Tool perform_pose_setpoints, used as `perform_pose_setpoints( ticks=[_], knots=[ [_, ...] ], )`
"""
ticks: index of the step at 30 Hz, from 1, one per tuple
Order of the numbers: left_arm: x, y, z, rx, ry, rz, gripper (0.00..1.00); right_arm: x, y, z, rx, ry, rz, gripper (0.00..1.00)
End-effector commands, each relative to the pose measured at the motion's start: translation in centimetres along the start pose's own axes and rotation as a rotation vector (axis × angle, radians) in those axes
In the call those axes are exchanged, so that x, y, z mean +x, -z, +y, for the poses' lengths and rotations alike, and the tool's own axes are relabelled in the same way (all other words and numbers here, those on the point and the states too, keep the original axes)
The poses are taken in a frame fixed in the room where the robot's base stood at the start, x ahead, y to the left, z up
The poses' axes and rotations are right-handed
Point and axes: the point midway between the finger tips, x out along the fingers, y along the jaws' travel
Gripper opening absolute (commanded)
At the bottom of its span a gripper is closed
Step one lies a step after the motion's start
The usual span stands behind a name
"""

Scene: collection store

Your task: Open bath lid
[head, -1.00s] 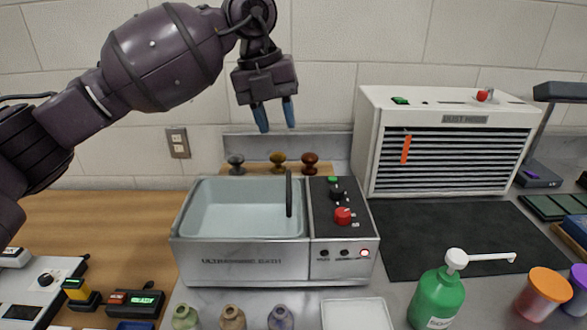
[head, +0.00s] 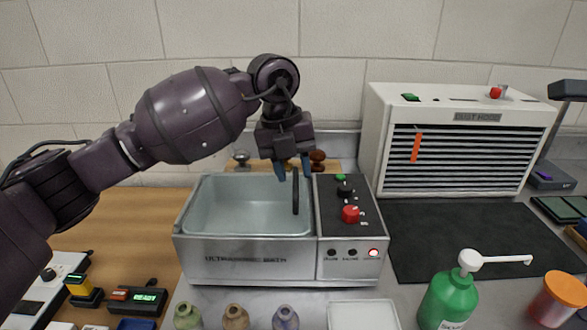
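The ultrasonic bath (head: 245,262) is a grey metal box on the counter. A pale translucent lid (head: 240,205) appears to cover its basin, with a dark bar handle (head: 296,192) at its right side. The control panel (head: 349,212) has a red knob, a black knob and a green button. My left gripper (head: 294,172) points down with its blue fingertips apart, just above the upper end of the handle. It is open and nothing shows between the fingers. My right gripper is not in view.
A dust hood (head: 455,140) stands at the back right, beside a dark mat (head: 450,235). A green pump bottle (head: 448,298) and small bottles (head: 235,317) stand in front. A white tray (head: 362,315) lies before the bath. Stoppers stand behind, partly hidden by my gripper.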

Motion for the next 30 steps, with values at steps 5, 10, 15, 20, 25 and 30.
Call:
perform_pose_setpoints(
  ticks=[5, 10, 15, 20, 25, 30],
  knots=[
    [0.23, 0.01, -0.02, 0.001, 0.0, -0.001, 0.37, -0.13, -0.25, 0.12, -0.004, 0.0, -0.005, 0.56],
    [0.2, 0.02, -0.03, 0.001, 0.0, -0.001, 0.35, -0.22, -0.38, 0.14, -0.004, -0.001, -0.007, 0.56],
    [0.2, 0.02, -0.03, 0.001, 0.0, -0.001, 0.09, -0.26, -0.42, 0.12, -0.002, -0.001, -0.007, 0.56],
    [0.19, 0.01, -0.02, 0.001, 0.0, -0.001, 0.0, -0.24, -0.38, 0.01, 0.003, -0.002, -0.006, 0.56],
    [0.17, 0.01, -0.01, 0.001, 0.001, -0.001, 0.0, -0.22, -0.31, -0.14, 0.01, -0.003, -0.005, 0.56],
    [-0.43, 0.03, 0.02, 0.001, 0.02, -0.003, 0.0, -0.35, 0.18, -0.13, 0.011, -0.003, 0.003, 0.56]
  ],
)
